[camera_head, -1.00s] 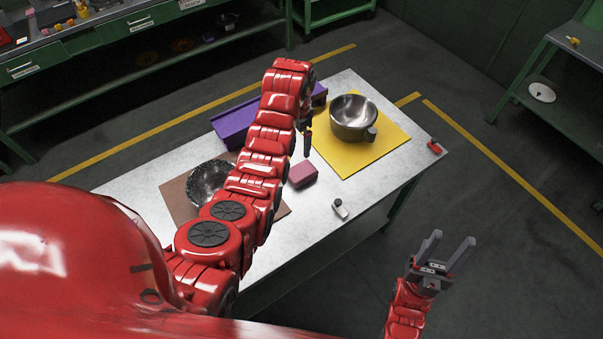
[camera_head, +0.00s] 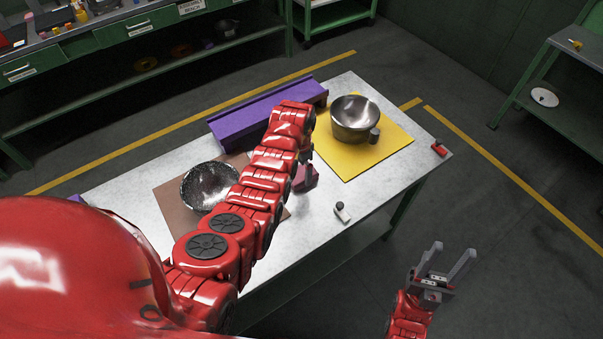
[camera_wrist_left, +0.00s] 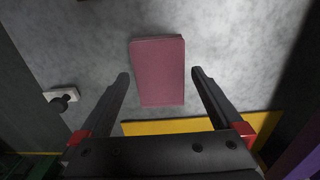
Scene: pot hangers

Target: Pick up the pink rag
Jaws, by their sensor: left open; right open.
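The pink rag (camera_head: 306,180) lies on the grey table, left of the yellow mat, partly hidden behind my left arm in the head view. In the left wrist view the rag (camera_wrist_left: 158,71) is a flat folded block between and slightly beyond the fingertips. My left gripper (camera_wrist_left: 161,76) is open above the rag, with clear space between each finger and it. In the head view the left gripper (camera_head: 306,163) is mostly hidden by its own arm. My right gripper (camera_head: 446,262) is open and empty, off the table's front right side.
A metal pot (camera_head: 354,119) stands on the yellow mat (camera_head: 392,142). A speckled bowl (camera_head: 205,186) stands on the brown mat (camera_head: 172,196). A purple rail (camera_head: 262,112) lies along the back. A small white-and-black item (camera_head: 342,212) and a red item (camera_head: 439,148) lie near the front edge.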

